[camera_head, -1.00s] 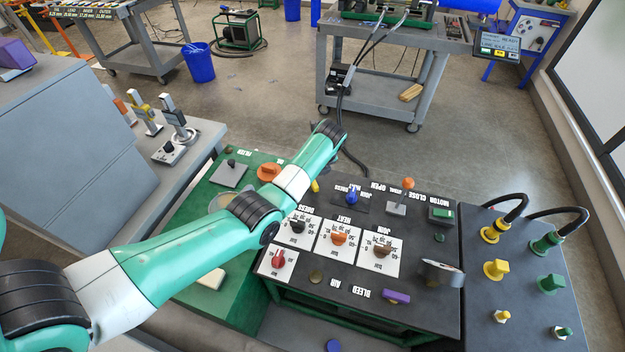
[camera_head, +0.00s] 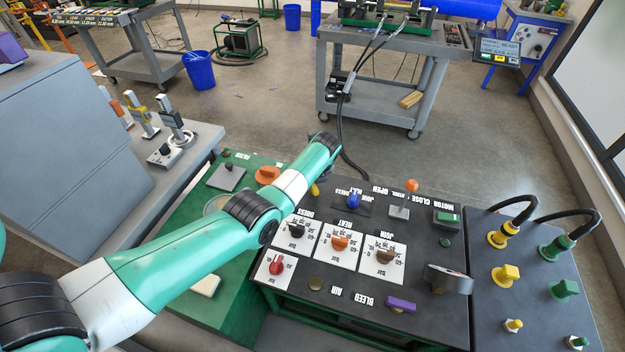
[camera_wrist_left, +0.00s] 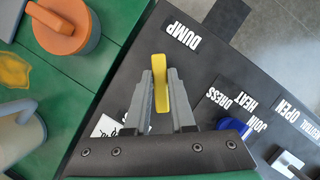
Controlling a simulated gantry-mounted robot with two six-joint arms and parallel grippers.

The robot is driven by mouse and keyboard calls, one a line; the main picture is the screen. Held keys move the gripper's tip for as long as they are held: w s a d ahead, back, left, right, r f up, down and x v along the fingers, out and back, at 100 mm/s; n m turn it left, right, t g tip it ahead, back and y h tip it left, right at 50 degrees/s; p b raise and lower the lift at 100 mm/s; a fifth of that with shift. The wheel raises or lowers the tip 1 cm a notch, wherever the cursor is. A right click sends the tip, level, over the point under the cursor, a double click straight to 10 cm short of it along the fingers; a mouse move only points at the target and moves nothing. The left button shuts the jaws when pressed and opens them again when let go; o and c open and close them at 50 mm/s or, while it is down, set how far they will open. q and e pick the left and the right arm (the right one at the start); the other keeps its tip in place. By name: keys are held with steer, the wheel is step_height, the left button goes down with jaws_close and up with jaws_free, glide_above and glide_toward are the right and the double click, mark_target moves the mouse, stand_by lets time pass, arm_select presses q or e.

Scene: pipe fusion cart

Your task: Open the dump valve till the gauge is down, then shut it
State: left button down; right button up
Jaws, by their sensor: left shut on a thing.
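The yellow dump valve handle (camera_wrist_left: 160,82) stands on the dark console top beside the white word DUMP in the left wrist view. My left gripper (camera_wrist_left: 161,88) is shut on it, with one grey finger on either side. In the head view only a bit of the yellow handle (camera_head: 315,190) shows beside my left arm's wrist, and the fingers are hidden. A grey round housing (camera_head: 447,280) at the console's front right may be the gauge. Its face is turned away, so I cannot read it. My right gripper is in neither view.
The console (camera_head: 345,285) carries red, black, orange and brown dial knobs, a blue knob (camera_head: 353,200), an orange-tipped lever (camera_head: 411,186) and a purple handle (camera_head: 401,305). A side panel (camera_head: 535,290) has yellow and green fittings with hoses. An orange knob (camera_wrist_left: 65,25) stands left of my gripper.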

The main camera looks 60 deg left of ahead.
arm_select(q)
steer(key=n+b, duration=0.1)
steer(key=b, duration=0.1)
steer(key=n+g+b, duration=0.1)
steer(key=b, duration=0.1)
steer(key=shift+f, duration=0.35)
steer(key=shift+r+n+b, duration=0.15)
steer(key=shift+n+b, duration=0.15)
steer(key=shift+n, duration=0.1)
steer(key=shift+r, duration=0.2)
steer(key=c, duration=0.8)
jaws_free()
steer(key=shift+o, duration=0.2)
